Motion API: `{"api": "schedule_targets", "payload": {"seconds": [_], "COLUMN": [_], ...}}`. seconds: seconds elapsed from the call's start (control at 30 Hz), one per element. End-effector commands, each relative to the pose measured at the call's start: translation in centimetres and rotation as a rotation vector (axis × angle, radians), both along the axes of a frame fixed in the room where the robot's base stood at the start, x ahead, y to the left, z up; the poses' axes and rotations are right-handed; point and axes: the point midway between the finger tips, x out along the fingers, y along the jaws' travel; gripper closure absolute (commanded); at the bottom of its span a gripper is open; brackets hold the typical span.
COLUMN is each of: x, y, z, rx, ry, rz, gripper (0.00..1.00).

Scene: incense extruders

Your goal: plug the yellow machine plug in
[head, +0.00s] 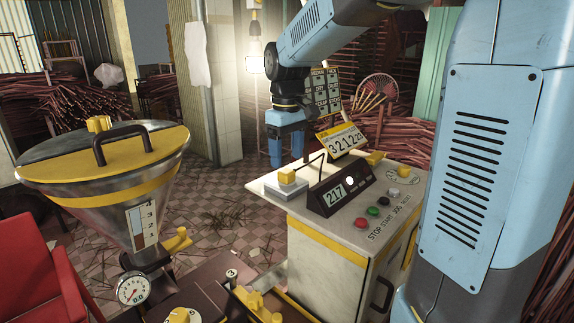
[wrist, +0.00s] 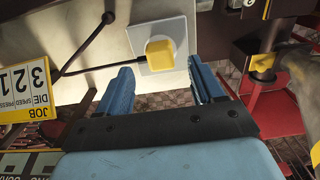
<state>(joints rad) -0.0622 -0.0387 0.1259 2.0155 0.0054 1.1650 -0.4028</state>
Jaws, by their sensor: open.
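The yellow plug (head: 286,176) is a small block on a white square socket plate (head: 279,188) on the cabinet top. In the wrist view the plug (wrist: 160,54) sits over the middle of the plate (wrist: 173,27), and a dark cable (wrist: 105,68) runs left from it. I cannot tell how deep the plug is seated. My gripper (head: 287,162) points down, above and just behind the plug in the head view. In the wrist view my gripper (wrist: 161,68) is open and empty, its two blue fingers on either side of the plug, with gaps showing.
The cabinet (head: 340,235) carries a dark display box (head: 340,193) reading 217, coloured buttons (head: 372,211) and a job sign (head: 342,141) close to my gripper. A steel hopper (head: 115,200) with a yellow lid stands left. A red chair (head: 50,270) is at far left.

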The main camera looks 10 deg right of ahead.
Motion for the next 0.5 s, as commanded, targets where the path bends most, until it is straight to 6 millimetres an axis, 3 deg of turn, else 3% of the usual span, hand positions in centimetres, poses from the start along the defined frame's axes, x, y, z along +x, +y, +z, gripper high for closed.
{"api": "schedule_targets", "payload": {"seconds": [0.3,0.5], "x": [0.1,0.1], "y": [0.0,0.0], "z": [6.3,8.8], "rx": [0.000,0.001], "ry": [-0.002,-0.001], "rz": [0.000,0.000], "gripper": [0.33,0.33]}}
